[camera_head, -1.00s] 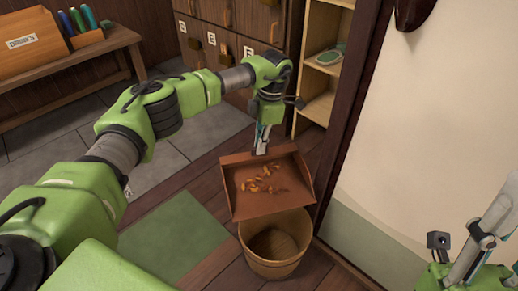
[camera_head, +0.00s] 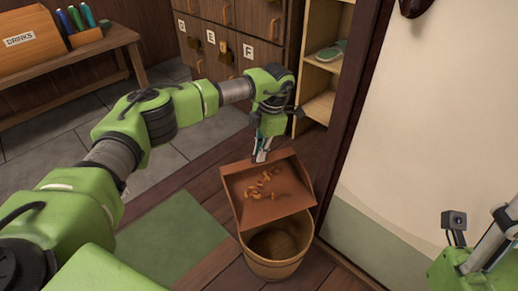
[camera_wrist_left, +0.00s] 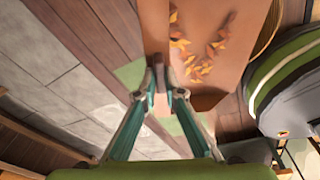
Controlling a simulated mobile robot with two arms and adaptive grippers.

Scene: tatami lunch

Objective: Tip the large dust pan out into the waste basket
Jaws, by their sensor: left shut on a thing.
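The large dust pan (camera_head: 272,203) is a reddish-brown tray with several orange leaf-like scraps (camera_head: 262,186) on it. My left gripper (camera_head: 262,156) is shut on its far end and holds it above the floor. The pan's near edge overlaps the rim of the waste basket (camera_head: 277,267) in the head view, and the pan is tilted toward it. The basket is a round wooden tub; its visible inside looks empty. In the left wrist view, the gripper (camera_wrist_left: 165,88) meets the end of the pan (camera_wrist_left: 200,20), scraps still on it. The right gripper's fingers are not visible.
A shelf unit (camera_head: 322,85) and lockers (camera_head: 228,40) stand behind the pan. A pale wall (camera_head: 430,130) is close on the right. A green mat (camera_head: 175,240) lies left of the basket. A bench (camera_head: 85,50) with a drinks box stands at the far left.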

